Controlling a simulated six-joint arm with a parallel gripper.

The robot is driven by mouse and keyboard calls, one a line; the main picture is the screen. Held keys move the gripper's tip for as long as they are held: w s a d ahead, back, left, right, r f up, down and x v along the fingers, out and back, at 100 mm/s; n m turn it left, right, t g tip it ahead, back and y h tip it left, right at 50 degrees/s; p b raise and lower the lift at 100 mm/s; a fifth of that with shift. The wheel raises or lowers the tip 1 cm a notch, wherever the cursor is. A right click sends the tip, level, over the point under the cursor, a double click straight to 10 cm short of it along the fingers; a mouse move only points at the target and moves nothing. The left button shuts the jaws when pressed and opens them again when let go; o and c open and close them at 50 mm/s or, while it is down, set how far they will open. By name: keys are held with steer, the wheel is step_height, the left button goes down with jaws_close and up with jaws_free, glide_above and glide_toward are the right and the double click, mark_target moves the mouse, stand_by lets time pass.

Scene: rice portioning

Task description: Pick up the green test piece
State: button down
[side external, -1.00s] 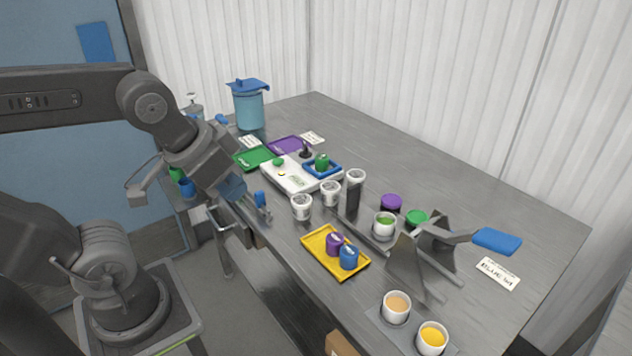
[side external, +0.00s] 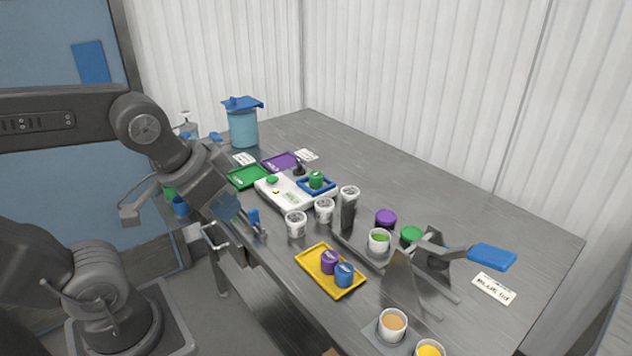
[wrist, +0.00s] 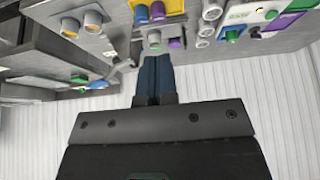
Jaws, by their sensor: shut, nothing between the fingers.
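The green test piece (side external: 316,180) is a small upright cylinder in a square blue tray (side external: 331,190) on the right part of the white scale (side external: 283,204). It also shows in the wrist view (wrist: 232,36), near the top right. My gripper (side external: 257,224) is at the table's left edge in the side view, below and left of the scale and apart from the green piece. In the wrist view my blue-grey fingers (wrist: 155,75) are together with nothing between them.
White cups (side external: 296,223) stand in front of the scale. A yellow tray (side external: 315,284) holds a purple and a blue piece. The table's back right is clear.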

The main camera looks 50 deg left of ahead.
steer(key=c, duration=1.8)
jaws_free()
steer(key=o, duration=0.8)
steer(key=n+y, duration=0.4)
steer(key=n, duration=0.3)
glide_above(315, 174)
steer(key=s+d, duration=0.4)
steer(key=s, duration=0.2)
step_height(315, 174, down, 7)
steer(key=x, duration=0.8)
steer(key=shift+f, duration=0.45)
steer(key=shift+d+x, duration=0.2)
steer(key=shift+x, duration=2.65)
